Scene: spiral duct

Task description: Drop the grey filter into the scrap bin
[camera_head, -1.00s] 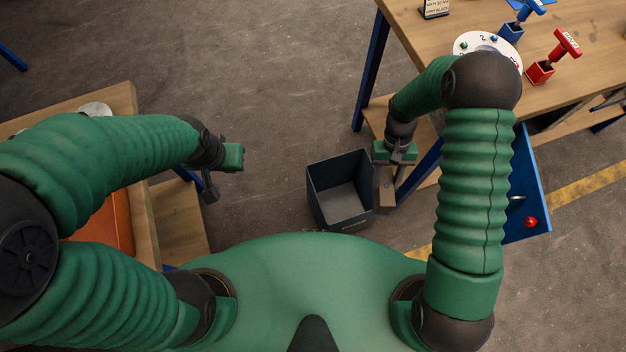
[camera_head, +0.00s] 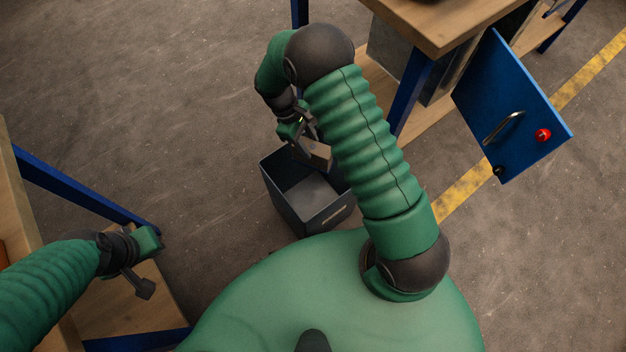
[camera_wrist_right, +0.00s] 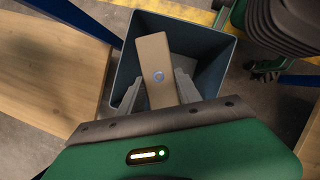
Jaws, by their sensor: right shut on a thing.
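A grey-brown block, which looks like the filter (camera_head: 318,155), is held in my right gripper (camera_head: 306,143). In the right wrist view, the filter (camera_wrist_right: 155,65) sits between the two grey fingers of the right gripper (camera_wrist_right: 157,90) and has a small round mark on its face. The dark grey open scrap bin (camera_head: 325,218) stands on the floor. The filter is above the bin's opening, near its far right side. The wrist view also shows the bin (camera_wrist_right: 205,35) below and behind the filter. My left gripper (camera_head: 143,270) is apart at the left; its finger gap is unclear.
A wooden workbench (camera_head: 440,20) with blue legs and a lower shelf stands right of the bin. A blue door (camera_head: 510,110) with a handle and red knob hangs open at right. Another wooden bench (camera_head: 125,310) is at left. Floor between is clear.

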